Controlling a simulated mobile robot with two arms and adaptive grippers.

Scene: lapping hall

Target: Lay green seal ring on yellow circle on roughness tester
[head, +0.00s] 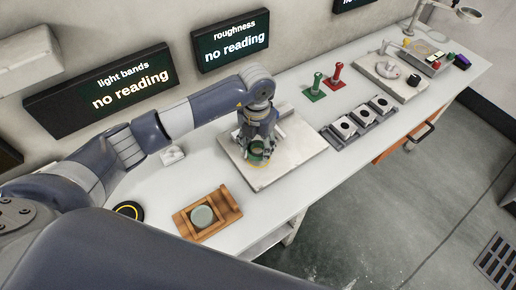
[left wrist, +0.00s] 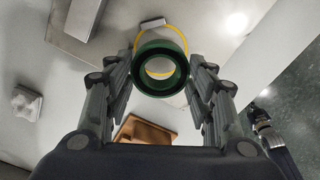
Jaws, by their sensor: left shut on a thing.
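The green seal ring (left wrist: 141,75) is held between the two fingers of my left gripper (left wrist: 160,68) in the left wrist view. The yellow circle (left wrist: 182,44) shows behind and through the ring, partly hidden by it. In the head view my left gripper (head: 258,151) points down over the pale slab of the roughness tester (head: 290,160), below the roughness sign. Whether the ring touches the slab cannot be told. A dark arm end, seemingly my right gripper (left wrist: 260,117), shows small at the lower right of the left wrist view; its fingers are unclear.
A wooden holder (head: 228,207) with a pale disc (head: 202,216) stands in front of the slab. A black disc with a yellow ring (head: 128,210) lies at left. Green (head: 316,86) and red (head: 335,76) handled tools and a row of grey fixtures (head: 360,118) stand to the right.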

